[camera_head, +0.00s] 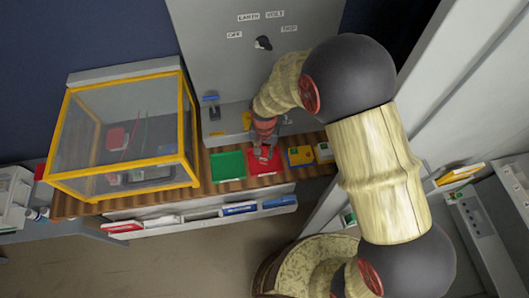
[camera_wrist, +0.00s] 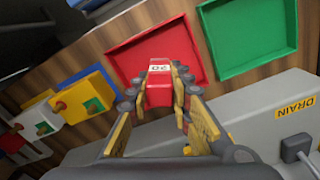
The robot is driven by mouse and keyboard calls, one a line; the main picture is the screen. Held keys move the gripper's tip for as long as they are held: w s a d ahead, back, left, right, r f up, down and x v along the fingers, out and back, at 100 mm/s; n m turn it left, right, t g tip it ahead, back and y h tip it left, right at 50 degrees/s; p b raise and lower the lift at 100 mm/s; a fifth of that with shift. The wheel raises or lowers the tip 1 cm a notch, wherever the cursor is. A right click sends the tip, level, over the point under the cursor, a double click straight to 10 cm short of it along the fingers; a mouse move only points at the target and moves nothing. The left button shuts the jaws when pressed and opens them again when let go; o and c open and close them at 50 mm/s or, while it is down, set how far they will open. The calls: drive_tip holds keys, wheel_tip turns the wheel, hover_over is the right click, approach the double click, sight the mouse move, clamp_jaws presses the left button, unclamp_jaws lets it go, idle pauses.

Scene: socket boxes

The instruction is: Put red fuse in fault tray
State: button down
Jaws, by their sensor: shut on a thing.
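My gripper (camera_wrist: 159,90) is shut on the red fuse (camera_wrist: 158,94), a small red block with a pale marked label on its end. The gripper (camera_head: 264,148) also shows in the head view, pointing down above the red tray. The red tray (camera_wrist: 125,58) is shallow and square and looks empty in the wrist view; it also shows in the head view (camera_head: 277,167). The fuse appears over the tray's near edge; I cannot tell if it touches. No label is readable on the tray.
A green tray (camera_head: 228,166) sits left of the red one. Yellow (camera_head: 300,156) and white (camera_head: 324,151) socket boxes stand to the right. A yellow-framed clear case (camera_head: 120,130) is at the left. A grey panel with switches (camera_head: 225,60) rises behind the wooden shelf.

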drive_tip(key=shift+f, duration=0.15)
drive_tip(key=c, duration=1.6)
unclamp_jaws()
wheel_tip(320, 180, up, 12)
drive_tip(key=shift+r+p, duration=0.25)
drive_tip(key=shift+p, duration=0.6)
drive_tip(key=shift+f, duration=0.1)
